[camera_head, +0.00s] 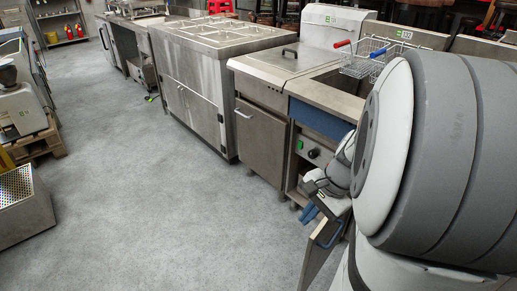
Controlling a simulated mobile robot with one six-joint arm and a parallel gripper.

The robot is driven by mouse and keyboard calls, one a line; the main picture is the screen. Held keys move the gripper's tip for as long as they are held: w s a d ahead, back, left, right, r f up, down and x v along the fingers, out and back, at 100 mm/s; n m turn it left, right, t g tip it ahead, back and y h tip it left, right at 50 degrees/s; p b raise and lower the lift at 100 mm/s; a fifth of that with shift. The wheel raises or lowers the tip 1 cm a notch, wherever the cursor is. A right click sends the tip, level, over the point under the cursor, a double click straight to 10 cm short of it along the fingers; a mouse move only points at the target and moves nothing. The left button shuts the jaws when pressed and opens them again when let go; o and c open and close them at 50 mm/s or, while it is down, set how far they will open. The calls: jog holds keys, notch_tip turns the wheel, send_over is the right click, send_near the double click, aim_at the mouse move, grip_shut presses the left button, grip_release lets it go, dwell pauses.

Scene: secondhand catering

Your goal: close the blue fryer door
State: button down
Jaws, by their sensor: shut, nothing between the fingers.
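The fryer with the blue front panel (318,119) stands right of centre. Its door (318,255) hangs open, swung out towards me, and has a blue handle (333,233). The lower front of the fryer is open below the control panel. My gripper (314,188) is shut and empty, in front of this opening and just above the door's upper edge. I cannot tell whether it touches the door. My arm hides the right side of the fryer and part of the door.
A closed steel cabinet (261,142) adjoins the fryer on the left, with a large steel counter (197,95) beyond it. Wire baskets (365,62) with red and blue handles sit on top of the fryer. A perforated steel box (22,207) stands far left. The grey floor between is clear.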

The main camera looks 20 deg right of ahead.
aim_at(318, 240)
jog(key=s+d+f+m+t+y+b, duration=0.1)
jog(key=s+d+f+m+t+b, duration=0.2)
jog(key=d+f+m, duration=0.55)
jog(key=s+d+f+m+t+b, duration=0.2)
jog(key=d+f+m+t+b, duration=0.1)
jog(key=d+f+m+b, duration=0.55)
jog(key=shift+n, duration=0.7)
jog(key=x, duration=0.3)
jog(key=w+b+x, duration=0.1)
jog(key=x, duration=0.3)
jog(key=r+x, duration=0.1)
jog(key=x, duration=0.3)
jog(key=shift+w+d+f, duration=0.1)
jog(key=shift+w+d, duration=0.1)
jog(key=shift+w, duration=0.25)
jog(key=shift+w+a+b, duration=0.3)
jog(key=shift+w, duration=0.25)
jog(key=shift+w, duration=0.1)
